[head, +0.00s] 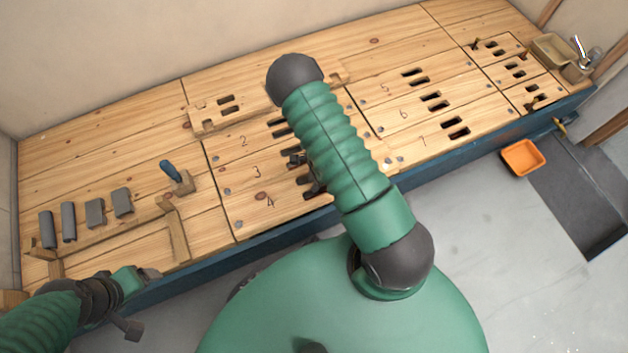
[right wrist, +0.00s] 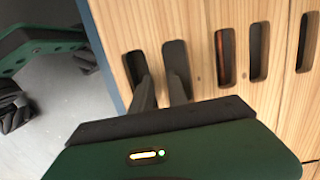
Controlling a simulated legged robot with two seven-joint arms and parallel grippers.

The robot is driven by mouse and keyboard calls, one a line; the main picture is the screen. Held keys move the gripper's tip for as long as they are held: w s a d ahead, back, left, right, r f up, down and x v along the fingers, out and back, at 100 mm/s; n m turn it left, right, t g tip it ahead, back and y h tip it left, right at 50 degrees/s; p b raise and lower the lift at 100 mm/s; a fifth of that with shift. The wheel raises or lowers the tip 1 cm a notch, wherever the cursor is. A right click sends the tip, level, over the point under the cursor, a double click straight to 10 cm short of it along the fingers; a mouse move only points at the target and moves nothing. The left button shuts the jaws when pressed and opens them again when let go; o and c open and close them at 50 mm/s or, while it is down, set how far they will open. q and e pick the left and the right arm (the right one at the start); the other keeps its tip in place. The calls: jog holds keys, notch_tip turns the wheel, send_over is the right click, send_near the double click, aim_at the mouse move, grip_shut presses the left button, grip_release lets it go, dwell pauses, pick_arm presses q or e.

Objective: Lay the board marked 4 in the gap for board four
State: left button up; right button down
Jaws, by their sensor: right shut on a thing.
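The board marked 4 (head: 262,212) lies in the row at the bench's front edge, in front of the board marked 3 (head: 250,178). It looks about level with its neighbour, though my right arm hides its right part in the head view. My right gripper (right wrist: 160,80) has its fingers in the two slots of the front board (right wrist: 158,58), shut on the strip between them. In the head view this gripper (head: 312,185) is mostly behind my arm. My left gripper (head: 140,298) is at the lower left, off the bench's front edge; its jaws are unclear.
Boards marked 2 (head: 238,147), 5 (head: 392,84), 6 (head: 410,110) and 7 (head: 430,137) lie in the bench top. A slotted loose board (head: 205,117) lies behind board 2. Several grey blocks (head: 95,212) and a blue-handled tool (head: 172,172) stand left. An orange bin (head: 523,158) is at right.

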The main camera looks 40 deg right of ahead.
jog(key=shift+a+r, duration=0.25)
jog(key=shift+a, duration=0.05)
jog(key=shift+d, duration=0.1)
jog(key=shift+d+f, duration=0.1)
jog(key=shift+d, duration=0.1)
dwell(0.3)
jog(key=shift+f+b, duration=1.65)
jog(key=shift+f, duration=0.05)
jog(key=shift+a, duration=0.1)
jog(key=c, duration=1.2)
grip_release()
jog(key=shift+f, duration=0.1)
